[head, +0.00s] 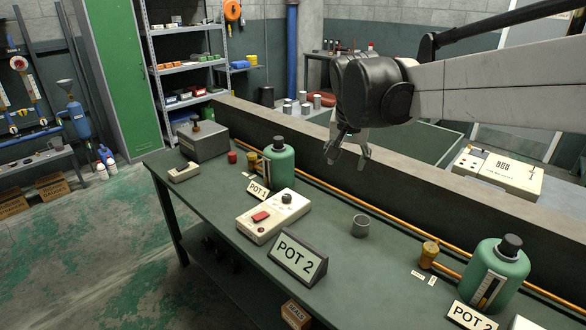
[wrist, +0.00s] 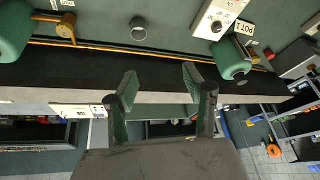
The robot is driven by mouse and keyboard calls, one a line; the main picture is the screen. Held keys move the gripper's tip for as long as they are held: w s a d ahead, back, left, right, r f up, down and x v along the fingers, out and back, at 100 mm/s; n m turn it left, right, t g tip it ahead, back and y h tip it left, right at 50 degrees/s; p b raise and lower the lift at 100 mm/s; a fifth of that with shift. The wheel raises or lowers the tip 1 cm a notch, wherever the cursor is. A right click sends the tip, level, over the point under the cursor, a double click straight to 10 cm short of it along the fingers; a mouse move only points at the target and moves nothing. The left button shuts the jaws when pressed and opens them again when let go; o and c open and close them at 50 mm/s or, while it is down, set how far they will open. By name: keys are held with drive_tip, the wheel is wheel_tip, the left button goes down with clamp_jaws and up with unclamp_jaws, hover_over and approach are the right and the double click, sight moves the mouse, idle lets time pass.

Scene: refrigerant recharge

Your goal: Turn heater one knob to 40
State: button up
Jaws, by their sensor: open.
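A cream heater box (head: 272,216) with a black knob (head: 286,199) and a red switch (head: 261,217) sits on the green bench, beside the POT 1 sign (head: 258,190). No heater number is readable, and I cannot read the knob's setting. The box also shows at the top of the wrist view (wrist: 208,24), partly cut off, with its knob (wrist: 217,27). My gripper (head: 348,160) is open and empty, in the air above and behind the bench, to the right of the box. Its two fingers also show apart in the wrist view (wrist: 160,86).
Green bottles stand by POT 1 (head: 279,163) and at the right (head: 495,272). A POT 2 sign (head: 297,258) stands in front of the box. A grey cup (head: 360,226) and brass valve (head: 429,254) are to the right. A low wall (head: 300,140) runs behind the bench.

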drive_tip(key=w+a+f+m, duration=0.2)
drive_tip(key=w+a+f, duration=0.4)
drive_tip(key=w+a, duration=0.45)
drive_tip(key=m+g+h, duration=0.1)
drive_tip(key=m+h, duration=0.1)
approach(287, 196)
drive_tip(key=x, duration=0.9)
drive_tip(key=shift+w+f, duration=0.1)
drive_tip(key=shift+w, duration=0.05)
drive_tip(key=shift+c, duration=0.5)
drive_tip(key=c, duration=1)
drive_tip(key=shift+n+b, duration=0.3)
drive_tip(key=shift+b, duration=0.05)
